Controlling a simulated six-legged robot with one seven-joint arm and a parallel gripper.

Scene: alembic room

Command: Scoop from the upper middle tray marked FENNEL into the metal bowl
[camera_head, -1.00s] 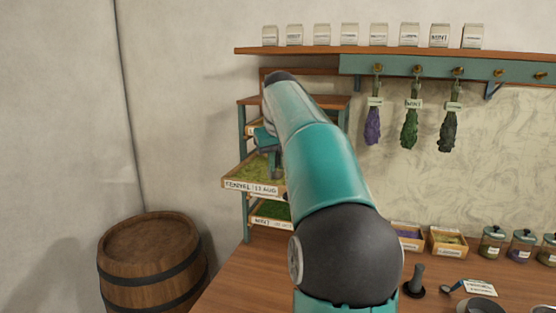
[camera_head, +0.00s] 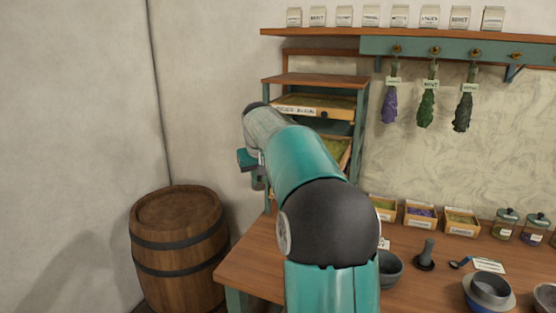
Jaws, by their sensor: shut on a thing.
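My gripper (camera_head: 258,183) is left of the wooden rack, mostly behind my arm. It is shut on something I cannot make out. I cannot tell which tray is marked FENNEL. A grey bowl (camera_head: 489,287) in a blue base stands on the table. Another grey bowl (camera_head: 546,297) is cut by the right edge. A small dark blue scoop or spoon (camera_head: 461,262) lies near a card.
The table (camera_head: 250,262) holds a dark grey bowl or mortar (camera_head: 389,270), a pestle on a stand (camera_head: 425,255), small boxes (camera_head: 420,215) and jars (camera_head: 506,225). A barrel (camera_head: 180,245) stands left. Herb bunches (camera_head: 427,107) hang behind. Floor shows between barrel and table.

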